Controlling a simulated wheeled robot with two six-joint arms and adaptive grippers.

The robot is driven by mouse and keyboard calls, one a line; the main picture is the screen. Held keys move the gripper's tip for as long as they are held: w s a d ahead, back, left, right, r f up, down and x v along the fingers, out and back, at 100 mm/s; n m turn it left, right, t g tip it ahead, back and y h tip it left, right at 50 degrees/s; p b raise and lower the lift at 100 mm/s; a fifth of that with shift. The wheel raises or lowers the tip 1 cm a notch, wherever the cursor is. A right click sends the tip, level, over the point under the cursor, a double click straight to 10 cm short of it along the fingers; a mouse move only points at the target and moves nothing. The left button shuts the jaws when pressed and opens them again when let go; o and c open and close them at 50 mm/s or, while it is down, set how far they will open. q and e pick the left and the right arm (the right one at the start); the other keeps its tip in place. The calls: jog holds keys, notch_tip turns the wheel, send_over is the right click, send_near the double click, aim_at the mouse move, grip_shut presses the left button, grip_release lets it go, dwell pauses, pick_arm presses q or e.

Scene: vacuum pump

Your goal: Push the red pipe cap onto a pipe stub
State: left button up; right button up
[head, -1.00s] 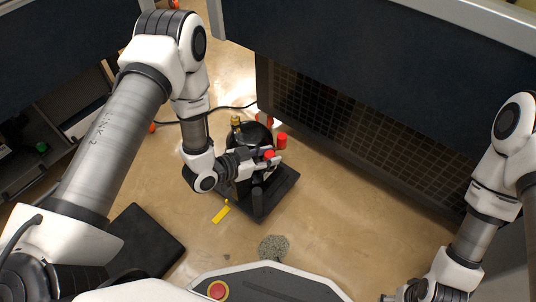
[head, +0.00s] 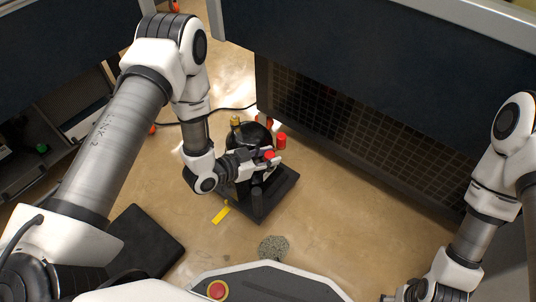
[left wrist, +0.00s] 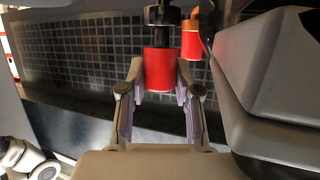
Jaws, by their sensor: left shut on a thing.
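The red pipe cap (left wrist: 160,70) sits between the fingertips of my left gripper (left wrist: 160,88) in the left wrist view. The gripper is shut on it. The cap's far end meets a black pipe stub (left wrist: 162,15); I cannot tell how far it is seated. In the head view the held cap (head: 269,155) shows at the front of the black vacuum pump (head: 241,141), partly hidden by my gripper. A second red cap (head: 281,141) is just beyond it. My right gripper (head: 413,293) is at the bottom edge, its fingers cut off.
The pump stands on a black base (head: 285,183). A brass fitting (head: 235,122) rises from its back left. A yellow piece (head: 220,215) and a grey speckled disc (head: 273,248) lie on the floor. A dark cabinet with a mesh front (head: 350,130) stands close behind. Floor to the right is clear.

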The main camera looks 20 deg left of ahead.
pick_arm(q)
jog(key=shift+s+a+f, duration=0.1)
jog(key=shift+s+f, duration=0.1)
jog(key=shift+f, duration=0.55)
jog(key=o, duration=0.8)
notch_tip(320, 180, up, 2)
jog(key=p, duration=0.2)
jog(key=shift+w+p, duration=0.1)
jog(key=shift+p, duration=0.2)
notch_tip(320, 180, up, 6)
jog(key=p, duration=0.5)
